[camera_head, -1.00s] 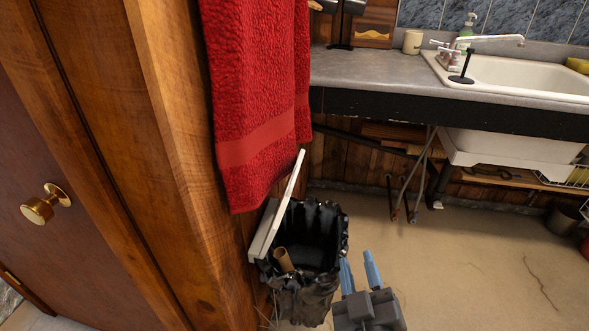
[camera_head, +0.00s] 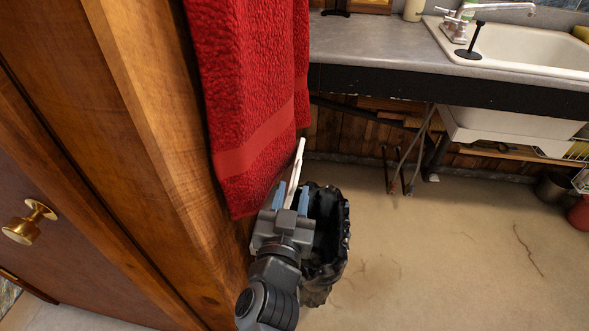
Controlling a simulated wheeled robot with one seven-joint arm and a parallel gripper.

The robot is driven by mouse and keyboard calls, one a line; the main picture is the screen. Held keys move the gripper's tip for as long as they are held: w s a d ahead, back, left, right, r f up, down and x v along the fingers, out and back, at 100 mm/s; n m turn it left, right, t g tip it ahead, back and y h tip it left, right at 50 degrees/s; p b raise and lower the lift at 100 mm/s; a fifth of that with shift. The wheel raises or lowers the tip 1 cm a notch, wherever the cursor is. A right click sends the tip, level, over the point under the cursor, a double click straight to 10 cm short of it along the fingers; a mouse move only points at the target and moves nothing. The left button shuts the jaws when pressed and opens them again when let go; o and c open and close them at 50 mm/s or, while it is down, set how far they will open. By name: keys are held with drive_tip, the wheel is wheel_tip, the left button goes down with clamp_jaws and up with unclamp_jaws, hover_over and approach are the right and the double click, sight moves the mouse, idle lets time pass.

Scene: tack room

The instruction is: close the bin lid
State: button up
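The bin (camera_head: 328,265) stands on the floor beside the wooden cabinet, lined with a black bag and open at the top. Its white lid (camera_head: 297,166) is raised, standing steeply at the bin's left side below the red towel. My gripper (camera_head: 291,198) is over the left part of the bin, right by the lid. Its two blue fingertips are apart, with the lower part of the lid showing between and behind them. I cannot tell whether they touch the lid. My gripper and arm hide the lid's hinge side and part of the bin's opening.
The red towel (camera_head: 245,90) hangs close above the lid. The wooden cabinet (camera_head: 150,130) with a brass knob (camera_head: 28,222) bounds the left. A counter (camera_head: 380,45) with a sink (camera_head: 525,50) is behind.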

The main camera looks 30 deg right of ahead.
sight(295, 186)
drive_tip(key=x, duration=0.5)
drive_tip(key=shift+w+d, duration=0.25)
drive_tip(key=shift+w, duration=0.1)
clamp_jaws()
idle(0.3)
